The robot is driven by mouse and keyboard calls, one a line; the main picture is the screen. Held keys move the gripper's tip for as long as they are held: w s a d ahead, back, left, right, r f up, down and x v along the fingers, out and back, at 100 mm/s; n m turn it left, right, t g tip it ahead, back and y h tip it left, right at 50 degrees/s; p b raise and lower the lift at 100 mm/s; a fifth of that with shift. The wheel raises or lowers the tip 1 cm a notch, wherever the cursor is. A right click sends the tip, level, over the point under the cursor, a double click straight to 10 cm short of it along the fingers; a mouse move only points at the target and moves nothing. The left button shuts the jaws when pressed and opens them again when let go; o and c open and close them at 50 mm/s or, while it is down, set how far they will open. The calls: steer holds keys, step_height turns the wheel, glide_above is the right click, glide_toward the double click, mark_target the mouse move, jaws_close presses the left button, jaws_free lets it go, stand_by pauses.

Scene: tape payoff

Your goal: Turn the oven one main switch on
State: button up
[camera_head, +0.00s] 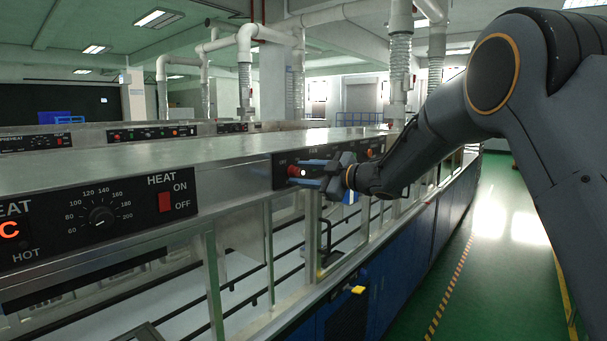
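A black control panel (283,157) is set in the front of the long steel oven body. A red round knob or switch (293,171) is on this panel; whether it is the oven one main switch cannot be read. My gripper (295,172) reaches the panel from the right. Its two bluish fingers are spread apart, one above and one below the red knob, with visible gaps. Contact with the knob cannot be made out. My gripper and wrist hide part of the panel and most of its lettering.
A nearer panel with a heat dial (101,216) and a red rocker switch (165,201) marked ON and OFF is at left. The flat steel top (150,165) is clear. Railings run below the panels. Open green floor (485,265) lies at right.

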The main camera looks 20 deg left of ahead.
steer(key=shift+d+r, duration=0.1)
steer(key=b+v, duration=0.3)
steer(key=v, duration=0.4)
steer(key=shift+s+d, duration=0.2)
steer(key=shift+d, duration=0.05)
